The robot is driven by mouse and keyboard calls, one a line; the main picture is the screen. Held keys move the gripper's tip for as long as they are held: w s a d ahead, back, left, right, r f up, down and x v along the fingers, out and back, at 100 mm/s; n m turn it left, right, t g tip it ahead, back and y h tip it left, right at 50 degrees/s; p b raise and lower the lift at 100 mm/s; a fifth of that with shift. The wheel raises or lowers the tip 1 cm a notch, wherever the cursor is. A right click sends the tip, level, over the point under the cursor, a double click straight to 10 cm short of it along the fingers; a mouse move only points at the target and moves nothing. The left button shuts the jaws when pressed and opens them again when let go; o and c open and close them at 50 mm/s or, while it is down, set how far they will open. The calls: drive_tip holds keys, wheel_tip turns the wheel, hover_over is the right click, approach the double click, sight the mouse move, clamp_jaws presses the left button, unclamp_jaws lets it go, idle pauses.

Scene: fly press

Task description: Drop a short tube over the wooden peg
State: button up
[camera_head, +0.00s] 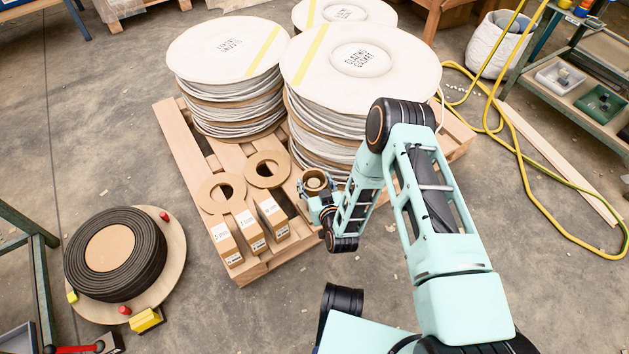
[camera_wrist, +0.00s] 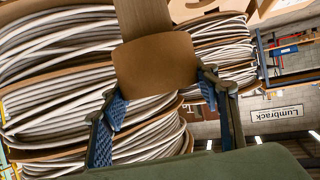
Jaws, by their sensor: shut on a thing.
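My gripper (camera_head: 314,192) is at the front right of the wooden pallet, shut on a short brown tube (camera_wrist: 155,66). In the wrist view its two blue-padded fingers (camera_wrist: 160,98) grip the tube from either side. In the head view the tube (camera_head: 305,182) shows its round open end upward, with something tan inside. A wood-grained piece, which looks like the wooden peg (camera_wrist: 143,18), meets the tube's upper picture edge in the wrist view. I cannot tell how far the peg is inside the tube. The peg's lower part is hidden in the head view.
A black coil (camera_head: 145,262) is at left; a yellow hose (camera_head: 535,172) lies at right.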

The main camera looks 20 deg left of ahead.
idle(0.4)
drive_tip(key=o, duration=1.1)
drive_tip(key=shift+o, duration=0.6)
drive_tip(key=o, duration=0.4)
drive_tip(key=shift+r, duration=0.15)
drive_tip(key=shift+r+p, duration=2.9)
drive_tip(key=shift+r, duration=1)
